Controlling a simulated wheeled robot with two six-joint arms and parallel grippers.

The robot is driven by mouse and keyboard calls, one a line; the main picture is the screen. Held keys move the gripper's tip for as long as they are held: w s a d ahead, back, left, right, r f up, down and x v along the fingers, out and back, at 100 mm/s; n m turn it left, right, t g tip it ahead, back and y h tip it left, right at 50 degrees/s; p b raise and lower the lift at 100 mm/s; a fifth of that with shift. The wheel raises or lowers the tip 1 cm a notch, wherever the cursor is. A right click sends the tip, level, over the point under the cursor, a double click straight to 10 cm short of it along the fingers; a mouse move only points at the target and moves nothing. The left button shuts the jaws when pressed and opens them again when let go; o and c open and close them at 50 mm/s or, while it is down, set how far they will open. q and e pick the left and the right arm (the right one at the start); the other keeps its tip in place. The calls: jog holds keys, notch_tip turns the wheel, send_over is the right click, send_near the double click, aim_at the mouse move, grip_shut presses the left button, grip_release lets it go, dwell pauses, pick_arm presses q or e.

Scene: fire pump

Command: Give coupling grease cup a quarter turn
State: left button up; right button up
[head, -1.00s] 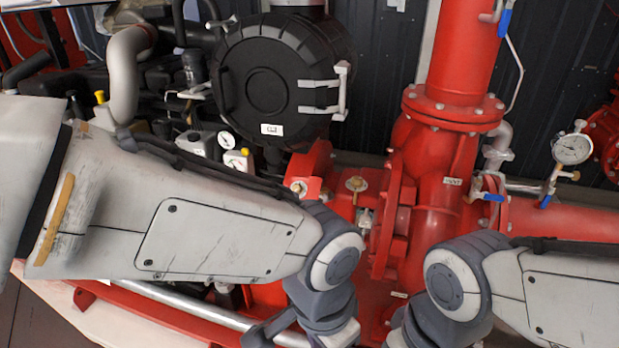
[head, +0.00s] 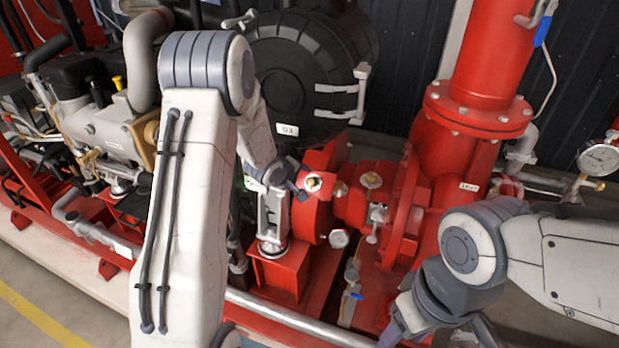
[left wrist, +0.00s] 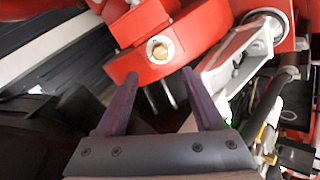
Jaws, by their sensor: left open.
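A brass grease cup (head: 313,184) with a pale collar sits on the red coupling housing (head: 316,213) in the head view. It also shows in the left wrist view (left wrist: 160,50), just beyond and between the fingertips. My left gripper (head: 289,184) is beside it, on its left in the head view. In the left wrist view my left gripper (left wrist: 160,76) is open, with both dark fingers apart and nothing between them. The cup looks clear of both fingers. My right gripper (head: 400,318) is low in the head view, partly cut off by the bottom edge.
A second brass fitting (head: 371,179) sits on the red pump body to the right. A grey metal bracket (left wrist: 238,65) stands close to the right finger in the left wrist view. A black round housing (head: 300,80) is behind.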

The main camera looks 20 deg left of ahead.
aim_at(310, 182)
pick_arm(q)
jog(key=x, duration=1)
jog(key=shift+f+p, duration=0.15)
jog(key=shift+p, duration=0.25)
grip_shut()
